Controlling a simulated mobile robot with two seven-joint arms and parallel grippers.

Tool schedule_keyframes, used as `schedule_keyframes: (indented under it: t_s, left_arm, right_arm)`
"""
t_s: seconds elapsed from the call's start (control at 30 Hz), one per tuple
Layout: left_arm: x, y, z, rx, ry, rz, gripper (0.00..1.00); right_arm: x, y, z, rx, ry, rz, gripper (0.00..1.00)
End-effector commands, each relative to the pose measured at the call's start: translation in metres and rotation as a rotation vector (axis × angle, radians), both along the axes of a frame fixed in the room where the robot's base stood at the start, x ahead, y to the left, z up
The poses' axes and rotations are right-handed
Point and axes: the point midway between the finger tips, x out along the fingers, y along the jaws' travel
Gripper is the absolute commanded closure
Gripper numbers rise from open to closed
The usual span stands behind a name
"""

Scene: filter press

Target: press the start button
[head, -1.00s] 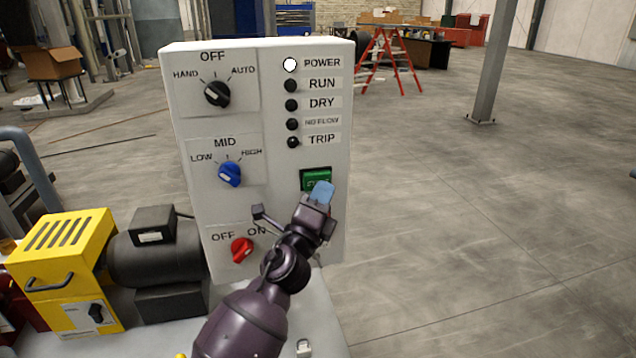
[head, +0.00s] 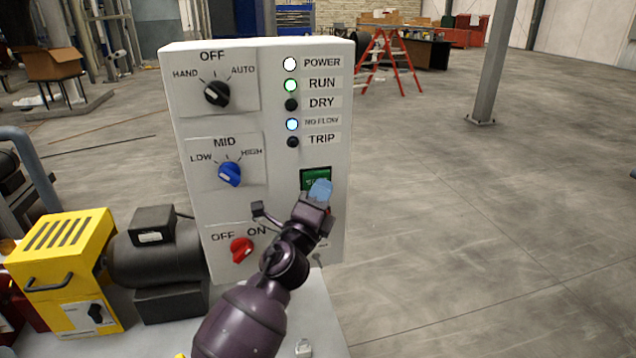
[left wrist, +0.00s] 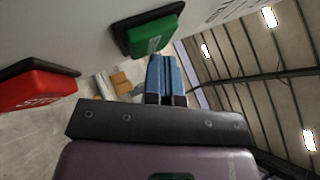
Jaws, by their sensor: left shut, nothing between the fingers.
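The green start button (head: 314,177) sits in a dark frame on the lower right of the white control panel (head: 190,120). It also shows in the left wrist view (left wrist: 152,34). My left gripper (head: 321,190) is shut and empty, its blue fingertips in front of the button's lower part. In the left wrist view its fingertips (left wrist: 165,75) are close to the button; I cannot tell whether they touch it. The POWER lamp (head: 290,64), the green RUN lamp (head: 291,85) and the NO FLOW lamp (head: 292,124) are lit. DRY and TRIP are dark. My right gripper is out of view.
A red button (left wrist: 35,88) is beside the green one in the left wrist view, mostly hidden by my gripper in the head view. A black knob (head: 217,93), blue knob (head: 229,174) and red switch (head: 242,249) are left on the panel. Floor at right is clear.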

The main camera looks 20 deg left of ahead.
Motion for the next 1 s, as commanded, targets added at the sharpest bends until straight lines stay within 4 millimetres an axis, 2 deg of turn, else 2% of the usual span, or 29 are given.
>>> schedule_keyframes:
  t_s: [0.5, 1.0]
  left_arm:
    - [0.001, 0.001, 0.000, 0.000, 0.000, 0.001, 1.00]
    - [-0.015, -0.010, 0.000, -0.001, 0.000, 0.000, 1.00]
  right_arm:
    - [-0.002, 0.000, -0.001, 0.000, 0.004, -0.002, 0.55]
    - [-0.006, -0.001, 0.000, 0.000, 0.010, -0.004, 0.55]
